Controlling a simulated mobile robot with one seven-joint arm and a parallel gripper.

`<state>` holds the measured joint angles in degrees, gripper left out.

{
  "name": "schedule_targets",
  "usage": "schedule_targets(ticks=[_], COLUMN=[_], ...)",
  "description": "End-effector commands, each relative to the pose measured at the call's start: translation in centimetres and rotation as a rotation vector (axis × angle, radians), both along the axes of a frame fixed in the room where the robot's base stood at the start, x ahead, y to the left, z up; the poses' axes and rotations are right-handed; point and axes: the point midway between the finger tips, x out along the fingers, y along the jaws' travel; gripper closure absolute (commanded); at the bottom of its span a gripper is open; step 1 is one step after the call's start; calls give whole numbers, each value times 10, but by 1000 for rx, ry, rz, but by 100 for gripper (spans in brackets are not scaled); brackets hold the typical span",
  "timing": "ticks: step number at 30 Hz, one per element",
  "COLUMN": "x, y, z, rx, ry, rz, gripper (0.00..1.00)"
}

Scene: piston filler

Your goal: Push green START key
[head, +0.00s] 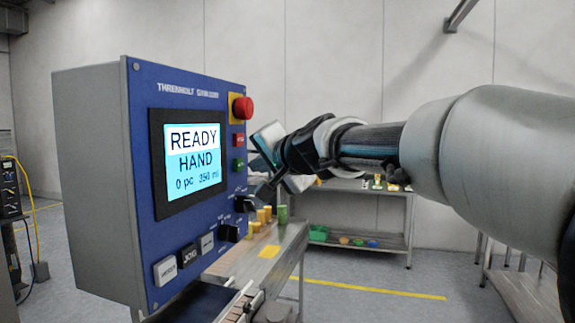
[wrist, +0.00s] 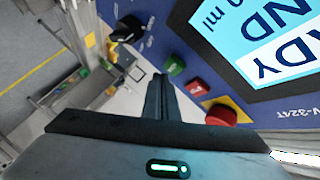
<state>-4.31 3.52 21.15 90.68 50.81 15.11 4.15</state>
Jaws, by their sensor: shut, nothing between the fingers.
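My gripper (head: 264,190) is shut and empty, to the right of the panel in the head view. In the wrist view my closed fingers (wrist: 160,78) point towards the panel near the green key. I cannot tell the exact gap; no contact is visible.
A red mushroom button (head: 243,108) on a yellow plate sits above the keys. Dark selector knobs (head: 245,203) sit below them. The screen (head: 193,160) reads READY, HAND. A conveyor (head: 262,258) with yellow and green pieces runs below; a bench (head: 365,190) stands behind.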

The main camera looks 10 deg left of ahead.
Motion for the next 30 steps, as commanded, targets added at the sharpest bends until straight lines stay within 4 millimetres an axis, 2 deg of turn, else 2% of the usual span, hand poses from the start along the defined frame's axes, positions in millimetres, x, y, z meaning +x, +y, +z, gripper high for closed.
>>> schedule_targets(ticks=[20,30], x=[0,1], y=[0,8], z=[0,1], rx=[0,0], ry=[0,0], rz=[0,0], gripper=[100,100])
